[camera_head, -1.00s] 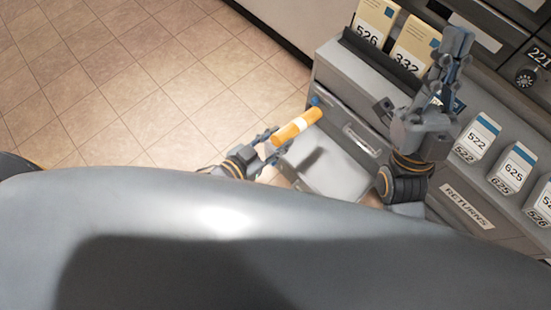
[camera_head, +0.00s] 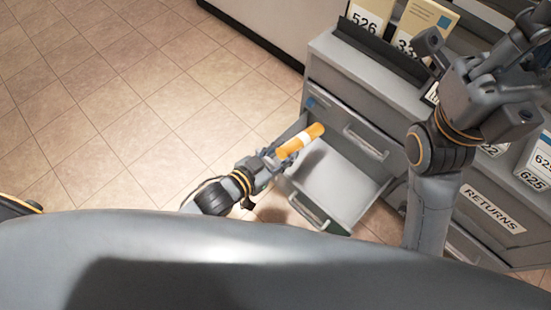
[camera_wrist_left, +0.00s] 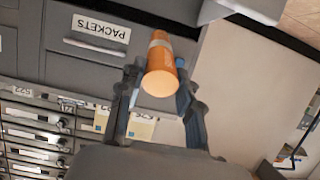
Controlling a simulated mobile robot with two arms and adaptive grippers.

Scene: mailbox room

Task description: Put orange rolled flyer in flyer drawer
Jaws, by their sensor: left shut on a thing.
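The orange rolled flyer (camera_head: 301,141), with a pale band, is held in my left gripper (camera_head: 281,156). In the left wrist view the flyer (camera_wrist_left: 161,72) sits between the two fingers (camera_wrist_left: 157,100). An open, empty-looking drawer (camera_head: 335,185) sticks out of the grey cabinet; its label cannot be read. The flyer and gripper are at the drawer's upper left side in the head view, seemingly above it, with a shadow on the drawer floor. My right gripper (camera_head: 485,75) is empty, fingers spread, over the cabinet at the right.
The grey cabinet (camera_head: 350,75) carries numbered cards (camera_head: 366,22) on top and a RETURNS label (camera_head: 492,208) lower right. A closed drawer front marked PACKETS (camera_wrist_left: 100,28) shows in the left wrist view. Tiled floor (camera_head: 130,110) at the left is clear.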

